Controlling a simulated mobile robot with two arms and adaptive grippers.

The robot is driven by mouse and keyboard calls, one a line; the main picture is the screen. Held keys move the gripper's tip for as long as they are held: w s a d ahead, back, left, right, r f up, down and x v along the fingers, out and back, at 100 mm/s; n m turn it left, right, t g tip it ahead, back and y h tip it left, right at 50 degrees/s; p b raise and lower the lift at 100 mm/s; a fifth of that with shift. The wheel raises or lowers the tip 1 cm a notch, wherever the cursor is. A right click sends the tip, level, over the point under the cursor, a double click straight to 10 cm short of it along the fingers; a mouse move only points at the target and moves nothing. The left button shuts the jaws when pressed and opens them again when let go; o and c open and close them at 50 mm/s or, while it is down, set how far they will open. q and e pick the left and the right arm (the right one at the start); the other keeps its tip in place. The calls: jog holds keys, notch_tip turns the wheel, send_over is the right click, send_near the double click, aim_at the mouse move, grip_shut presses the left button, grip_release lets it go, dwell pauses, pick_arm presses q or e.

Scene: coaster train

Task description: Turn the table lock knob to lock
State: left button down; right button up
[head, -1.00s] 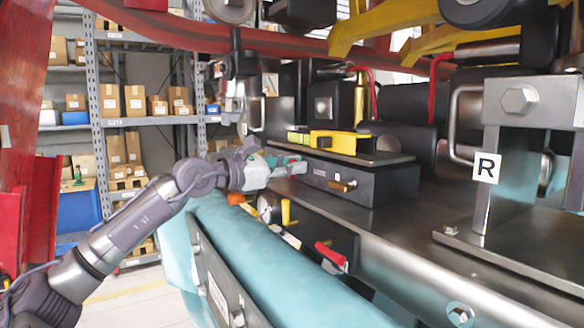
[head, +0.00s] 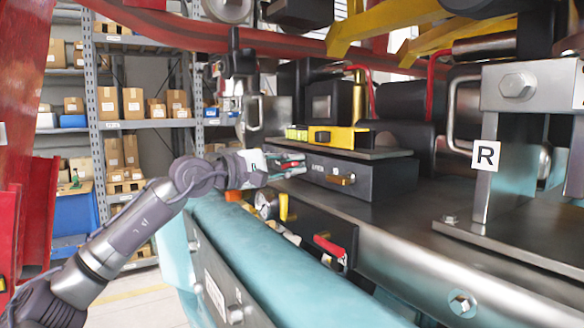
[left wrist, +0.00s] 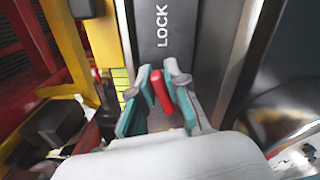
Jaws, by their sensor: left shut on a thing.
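The table lock knob is a red lever (left wrist: 161,91), between the two teal fingers of my left gripper (left wrist: 163,97) in the left wrist view. The gripper is shut on it, and the knob looks slightly tilted from the LOCK lettering's line. The word LOCK stands on a dark panel (left wrist: 160,55) just beyond the fingertips. In the head view, my left gripper (head: 298,166) is at the left end of a dark box (head: 375,180), with a bit of red between its fingers. Fingers hide most of the knob there. My right gripper is not in view.
An orange handle (head: 341,180) sits on the box's front face. A yellow block (head: 338,137) lies on the plate above. Red (head: 330,246) and yellow (head: 284,207) levers are below, beside a teal padded roll (head: 265,255).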

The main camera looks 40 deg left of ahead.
pick_arm(q)
jog(key=shift+f+m+b, duration=0.2)
jog(key=shift+m+b, duration=0.1)
jog(key=shift+m, duration=1.2)
jog(key=c, duration=1.2)
grip_release()
